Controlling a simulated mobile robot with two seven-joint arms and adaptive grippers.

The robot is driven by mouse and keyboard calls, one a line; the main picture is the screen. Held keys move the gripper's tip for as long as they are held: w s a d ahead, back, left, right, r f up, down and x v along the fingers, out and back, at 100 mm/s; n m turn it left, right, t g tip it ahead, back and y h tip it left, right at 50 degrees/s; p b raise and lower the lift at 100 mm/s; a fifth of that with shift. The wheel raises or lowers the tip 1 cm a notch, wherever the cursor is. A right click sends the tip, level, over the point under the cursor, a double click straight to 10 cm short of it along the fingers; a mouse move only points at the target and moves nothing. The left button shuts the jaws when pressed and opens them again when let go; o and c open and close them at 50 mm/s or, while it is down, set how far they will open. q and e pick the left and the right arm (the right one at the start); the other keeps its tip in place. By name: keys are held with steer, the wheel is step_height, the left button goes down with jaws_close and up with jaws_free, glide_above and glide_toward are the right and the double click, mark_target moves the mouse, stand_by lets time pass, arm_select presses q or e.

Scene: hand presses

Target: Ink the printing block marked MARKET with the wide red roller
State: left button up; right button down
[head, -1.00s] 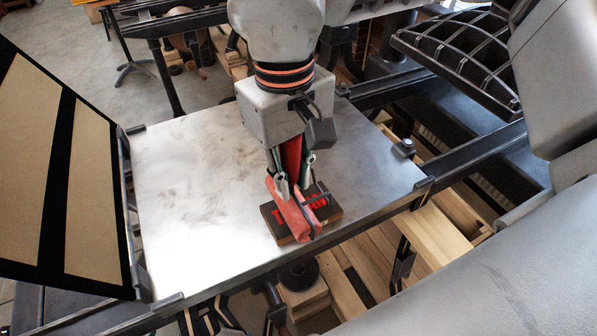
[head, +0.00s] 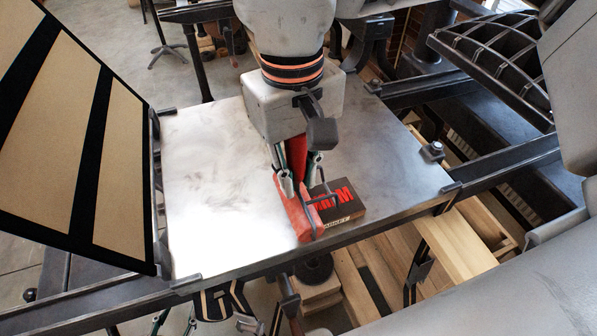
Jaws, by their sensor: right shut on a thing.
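A dark printing block (head: 343,215) with raised red letters lies on the grey metal press bed. Its front label is partly hidden; the visible end reads like "RKET". My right gripper (head: 298,182) points down, shut on the red roller (head: 294,208). The roller lies across the block's left end and hides part of its letters. I cannot tell whether it touches the letters. Dark and green parts at the bottom, below the bed's front edge, look like my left gripper (head: 222,302); its fingers are not clear.
The metal bed (head: 205,185) is clear left of the roller. A framed panel with tan and black stripes (head: 75,150) stands tilted at the left. A dark ribbed plate (head: 495,65) is raised at the upper right. Wooden beams (head: 455,240) lie below the bed.

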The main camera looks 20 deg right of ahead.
mark_target(297, 153)
steer(key=shift+r+p, duration=1.65)
steer(key=shift+r, duration=0.75)
